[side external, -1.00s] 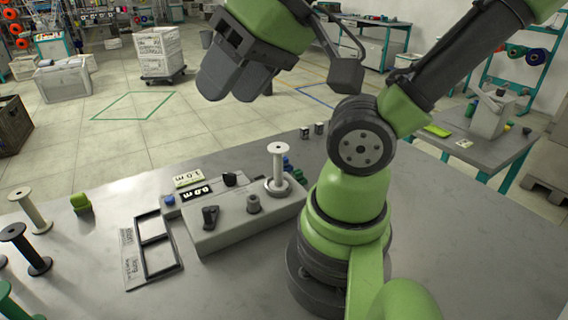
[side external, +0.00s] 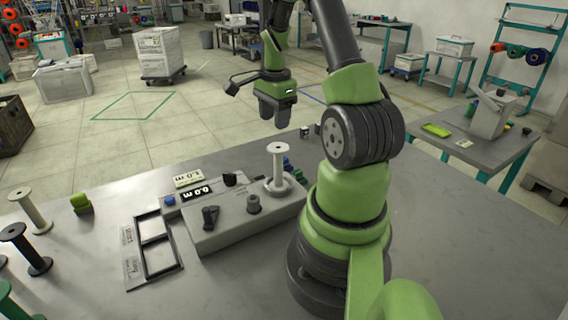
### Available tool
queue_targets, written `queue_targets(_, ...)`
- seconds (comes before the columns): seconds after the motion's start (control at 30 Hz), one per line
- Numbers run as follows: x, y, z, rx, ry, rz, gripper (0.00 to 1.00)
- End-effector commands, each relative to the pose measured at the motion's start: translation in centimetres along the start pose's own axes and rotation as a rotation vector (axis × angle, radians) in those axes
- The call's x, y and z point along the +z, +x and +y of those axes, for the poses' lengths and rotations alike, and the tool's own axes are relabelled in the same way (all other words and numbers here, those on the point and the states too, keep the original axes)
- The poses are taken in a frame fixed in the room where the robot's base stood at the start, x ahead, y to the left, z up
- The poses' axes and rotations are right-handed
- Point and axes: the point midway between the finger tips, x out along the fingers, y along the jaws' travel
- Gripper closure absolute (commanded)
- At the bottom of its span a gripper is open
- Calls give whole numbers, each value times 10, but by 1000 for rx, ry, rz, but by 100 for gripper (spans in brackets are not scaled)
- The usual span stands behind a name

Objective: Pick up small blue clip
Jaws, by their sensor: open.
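Small blue and green pieces, which look like clips, lie in a cluster on the table behind the white spool, partly hidden by it. The small blue clip (side external: 287,163) appears at the far end of this cluster; its exact outline is too small to tell. My gripper (side external: 275,114) hangs fingers down, open and empty, above and beyond the cluster near the far edge of the table. It touches nothing.
A grey winding machine (side external: 230,215) carries the white spool (side external: 277,165), a knob and a lever. A black two-part frame (side external: 147,240) lies left of it. Loose spools (side external: 32,210) and a yellow-green block (side external: 81,203) stand at the left. The table's front right is clear.

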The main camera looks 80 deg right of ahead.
Motion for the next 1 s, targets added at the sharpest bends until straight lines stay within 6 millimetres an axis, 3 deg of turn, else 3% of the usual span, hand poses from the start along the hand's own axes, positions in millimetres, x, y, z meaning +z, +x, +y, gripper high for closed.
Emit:
queue_targets(0.1,-20,22,5,38,107,-2,51)
queue_targets(0.2,-26,33,8,50,142,-3,51)
queue_targets(0.4,-26,63,10,53,144,-4,51)
queue_targets(1.0,-24,127,11,48,142,-4,51)
